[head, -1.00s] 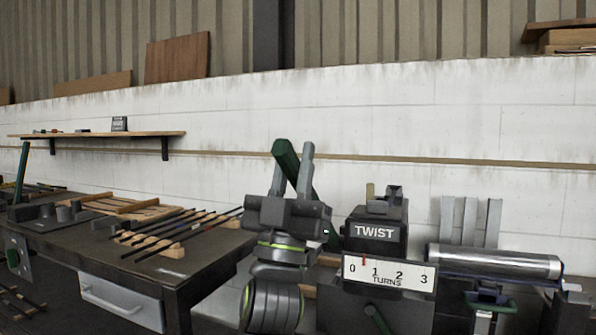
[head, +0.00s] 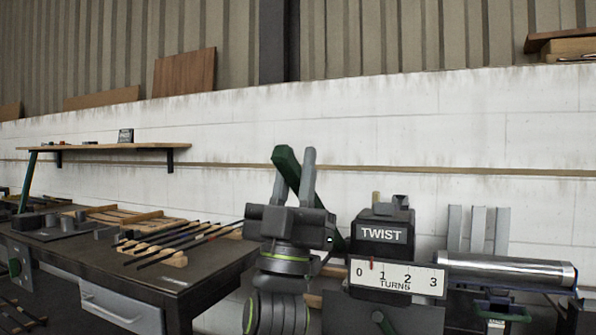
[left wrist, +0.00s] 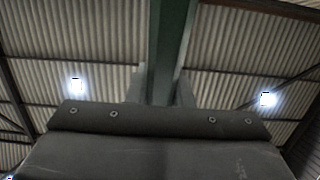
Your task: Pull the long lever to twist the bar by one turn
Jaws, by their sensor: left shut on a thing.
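The long lever is a dark green bar (head: 287,161) that leans up and to the left beside the twist machine (head: 381,234). My left gripper (head: 294,166) is shut on it, with one grey finger on each side. In the left wrist view the lever (left wrist: 170,45) runs up between the fingers. The lever's lower part is partly hidden behind my gripper. The machine's white turns dial (head: 397,278) has its red pointer about midway between 0 and 1. I cannot make out the bar being twisted. My right gripper is not in view.
A dark workbench (head: 215,265) on the left carries a wooden rack (head: 172,259) with several thin dark rods. A shiny metal cylinder (head: 505,268) lies at the right. A wooden shelf (head: 110,147) is on the white wall behind.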

